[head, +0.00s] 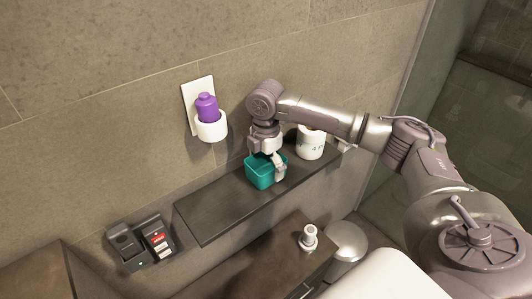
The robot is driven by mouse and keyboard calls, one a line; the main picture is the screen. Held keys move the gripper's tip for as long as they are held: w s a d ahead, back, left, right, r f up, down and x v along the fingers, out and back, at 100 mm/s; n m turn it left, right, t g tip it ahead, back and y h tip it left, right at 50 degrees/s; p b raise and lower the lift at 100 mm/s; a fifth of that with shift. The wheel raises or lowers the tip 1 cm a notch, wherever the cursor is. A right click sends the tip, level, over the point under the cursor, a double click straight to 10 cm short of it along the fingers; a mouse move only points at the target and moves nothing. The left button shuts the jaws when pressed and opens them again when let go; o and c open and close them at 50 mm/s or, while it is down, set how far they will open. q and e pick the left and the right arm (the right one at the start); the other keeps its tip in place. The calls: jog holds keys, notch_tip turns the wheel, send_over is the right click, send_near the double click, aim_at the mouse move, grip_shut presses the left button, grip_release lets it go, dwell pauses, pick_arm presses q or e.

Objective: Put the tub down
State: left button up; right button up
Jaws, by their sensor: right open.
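The tub is a teal, open-topped box (258,175) on the dark wall shelf (212,215), right of the shelf's middle. My right gripper (275,165) points down at the tub from above, with a finger over its near right side. The gripper is open. I cannot tell whether its fingers touch the tub. The gripper hides part of the tub's rim and inside. My left gripper is not in view.
A white roll (311,143) stands on the shelf right of the tub. A purple bottle (207,107) sits in a white wall holder (211,127) above. Black wall devices (142,243) are at lower left. The shelf's left part is clear.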

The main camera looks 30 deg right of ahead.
notch_tip(320, 180, up, 12)
jog(key=b, duration=0.4)
jog(key=shift+f, duration=0.2)
